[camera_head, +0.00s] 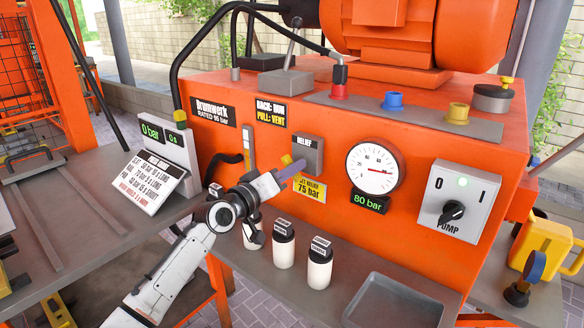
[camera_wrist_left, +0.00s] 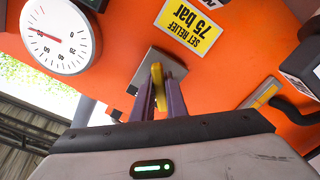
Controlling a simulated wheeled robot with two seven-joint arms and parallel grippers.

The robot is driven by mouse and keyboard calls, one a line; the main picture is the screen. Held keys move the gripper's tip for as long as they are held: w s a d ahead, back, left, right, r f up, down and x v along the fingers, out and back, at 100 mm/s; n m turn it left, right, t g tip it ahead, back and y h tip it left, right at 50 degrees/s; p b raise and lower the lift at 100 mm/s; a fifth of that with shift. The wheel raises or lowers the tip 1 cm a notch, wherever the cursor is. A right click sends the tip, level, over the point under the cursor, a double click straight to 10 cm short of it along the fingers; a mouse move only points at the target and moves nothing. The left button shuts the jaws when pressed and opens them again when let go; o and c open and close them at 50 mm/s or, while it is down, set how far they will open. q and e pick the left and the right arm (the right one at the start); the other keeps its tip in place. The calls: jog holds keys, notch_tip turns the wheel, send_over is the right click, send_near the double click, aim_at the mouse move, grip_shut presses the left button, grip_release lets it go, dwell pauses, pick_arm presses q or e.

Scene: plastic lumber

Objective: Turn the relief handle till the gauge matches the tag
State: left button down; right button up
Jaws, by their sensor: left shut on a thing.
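The grey relief block (camera_head: 307,155), labelled RELIEF, is on the orange front panel. Its small yellow handle (camera_head: 287,160) is largely covered by my left gripper (camera_head: 290,168). In the left wrist view the purple fingers (camera_wrist_left: 158,98) are shut on the yellow handle (camera_wrist_left: 172,73). The yellow tag (camera_head: 310,188) below the block reads SET RELIEF 75 bar. The round white gauge (camera_head: 373,166) has a red needle, and the green display (camera_head: 369,202) under it reads 80 bar. The gauge also shows in the left wrist view (camera_wrist_left: 60,35). My right gripper is not in view.
A pump switch box (camera_head: 459,203) with a lit green lamp is right of the gauge. Labelled white bottles (camera_head: 320,268) stand on the shelf below my left gripper, beside a grey tray (camera_head: 392,303). A display stand with a card (camera_head: 152,182) is at left.

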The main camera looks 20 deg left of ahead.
pick_arm(q)
jog(key=shift+f+n, duration=0.1)
jog(key=shift+n, duration=0.5)
jog(key=c, duration=1.8)
grip_release()
jog(key=shift+o, duration=0.2)
jog(key=v, duration=1)
jog(key=shift+s, duration=0.15)
